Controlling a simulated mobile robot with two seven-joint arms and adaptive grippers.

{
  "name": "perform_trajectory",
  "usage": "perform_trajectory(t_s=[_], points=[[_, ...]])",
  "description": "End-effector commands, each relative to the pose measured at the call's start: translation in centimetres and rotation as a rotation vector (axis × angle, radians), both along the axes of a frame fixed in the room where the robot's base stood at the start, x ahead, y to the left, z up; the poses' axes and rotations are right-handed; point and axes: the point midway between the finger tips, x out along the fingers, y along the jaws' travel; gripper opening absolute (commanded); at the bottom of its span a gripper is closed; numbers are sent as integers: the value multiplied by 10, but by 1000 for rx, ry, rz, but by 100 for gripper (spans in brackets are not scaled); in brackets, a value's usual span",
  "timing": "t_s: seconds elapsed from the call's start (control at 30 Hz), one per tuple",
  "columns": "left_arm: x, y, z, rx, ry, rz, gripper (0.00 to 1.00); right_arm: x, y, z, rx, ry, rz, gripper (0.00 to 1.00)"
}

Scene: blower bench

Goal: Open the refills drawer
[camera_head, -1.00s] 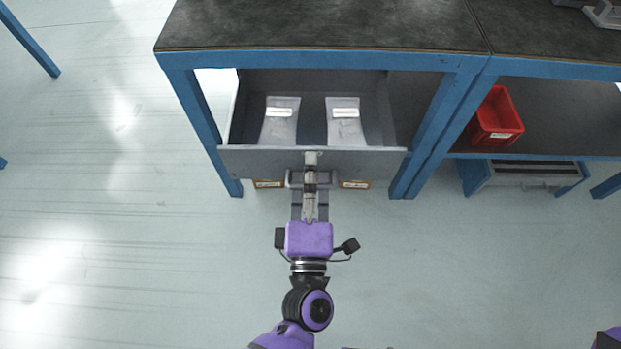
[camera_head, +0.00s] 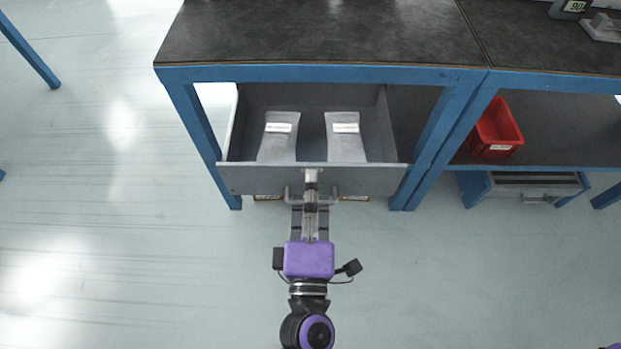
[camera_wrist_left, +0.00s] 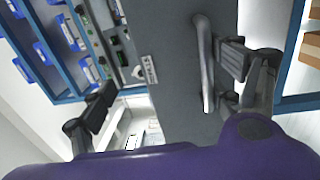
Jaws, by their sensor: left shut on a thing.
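The refills drawer (camera_head: 240,180) stands pulled out from under the bench in the head view, with its inside showing. Two pale grey pieces with white labels lie in it, left (camera_head: 278,145) and right (camera_head: 346,145). My left gripper (camera_head: 311,188) is at the middle of the drawer front, shut on its bar handle (camera_head: 292,198). In the left wrist view the handle (camera_wrist_left: 206,65) runs along the grey front (camera_wrist_left: 170,105), beside one of my fingers. My right gripper is out of view.
The dark bench top (camera_head: 320,35) and its blue legs (camera_head: 195,130) frame the drawer. A red bin (camera_head: 496,130) sits on the shelf at right, above another drawer unit (camera_head: 530,187). The floor in front is clear.

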Motion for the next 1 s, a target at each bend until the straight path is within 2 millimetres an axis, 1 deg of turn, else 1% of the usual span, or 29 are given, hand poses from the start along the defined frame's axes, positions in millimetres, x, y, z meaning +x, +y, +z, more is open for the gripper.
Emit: perform_trajectory(t_s=[0.03,0.1,0.2,0.27,0.3,0.33,0.37,0.4,0.43,0.47,0.9,1.0], points=[[-4,-1,18,1,-35,9,65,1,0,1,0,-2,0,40],[-8,-1,17,1,-35,9,67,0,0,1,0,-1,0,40],[-15,-1,15,1,-35,9,64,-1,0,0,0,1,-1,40],[-19,-1,15,1,-36,9,66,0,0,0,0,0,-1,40],[-22,-1,14,1,-36,8,64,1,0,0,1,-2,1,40],[-24,-1,13,1,-35,8,56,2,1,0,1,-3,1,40],[-26,-1,12,1,-34,8,45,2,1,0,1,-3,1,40],[-29,0,11,1,-32,8,30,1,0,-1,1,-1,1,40],[-31,0,10,1,-30,7,18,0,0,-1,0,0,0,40],[-34,0,9,1,-29,7,17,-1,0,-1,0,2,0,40],[-64,0,0,-1,-23,6,17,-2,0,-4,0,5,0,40],[-68,0,-1,-2,-24,6,17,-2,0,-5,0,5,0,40]])
